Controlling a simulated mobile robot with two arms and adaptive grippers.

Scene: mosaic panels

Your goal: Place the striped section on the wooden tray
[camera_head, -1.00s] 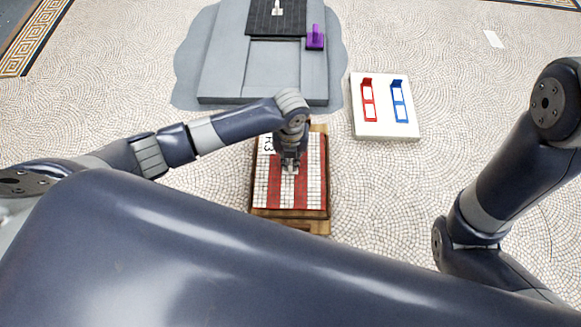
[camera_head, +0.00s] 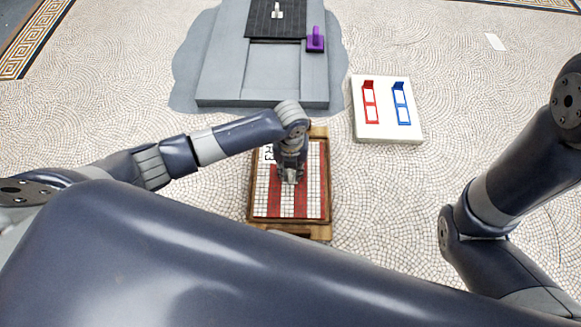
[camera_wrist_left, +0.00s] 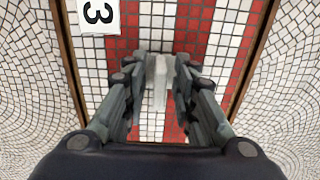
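The striped section (camera_head: 262,200), a white-tiled panel with red bands and a "3" label, lies within the rim of the wooden tray (camera_head: 319,134). In the left wrist view the striped section (camera_wrist_left: 217,38) shows tray wood along both sides. My left gripper (camera_head: 289,178) is over its middle, pointing down. In the left wrist view, the fingers (camera_wrist_left: 162,85) are close together on either side of a pale upright handle (camera_wrist_left: 159,72) and look shut on it. The handle's base is partly hidden by the fingers. My right gripper is out of view.
A grey stepped platform (camera_head: 220,75) stands behind, with a dark panel (camera_head: 262,28) and a purple handled block (camera_head: 315,41) on it. A white board (camera_head: 388,134) with red and blue frames lies right of the tray. Pebbled floor around is clear.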

